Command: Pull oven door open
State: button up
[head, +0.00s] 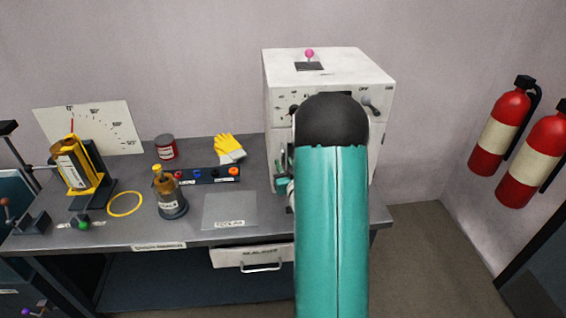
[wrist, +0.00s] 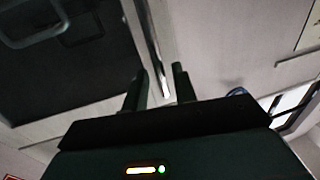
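The white oven (head: 285,65) stands at the right end of the bench in the head view. My arm hides most of its front, including the door. In the wrist view a dark panel (wrist: 75,75) with a light frame, which looks like the oven door, fills the upper left. A pale metal strip (wrist: 153,45) runs down beside it, towards the space between my fingertips. My gripper (wrist: 161,82) has its two dark fingers apart, with a gap between them. I cannot tell whether either finger touches the strip. In the head view my gripper is mostly hidden behind my arm.
The grey bench (head: 105,230) holds a bottle (head: 171,195), a yellow ring (head: 125,204), yellow gloves (head: 229,148), a red can (head: 165,148) and a grey pad (head: 230,210). Two fire extinguishers (head: 500,130) hang on the right wall. The floor (head: 420,250) right of the bench is clear.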

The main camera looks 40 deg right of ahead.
jog(key=shift+x, duration=0.95)
grip_shut()
jog(key=shift+s, duration=0.1)
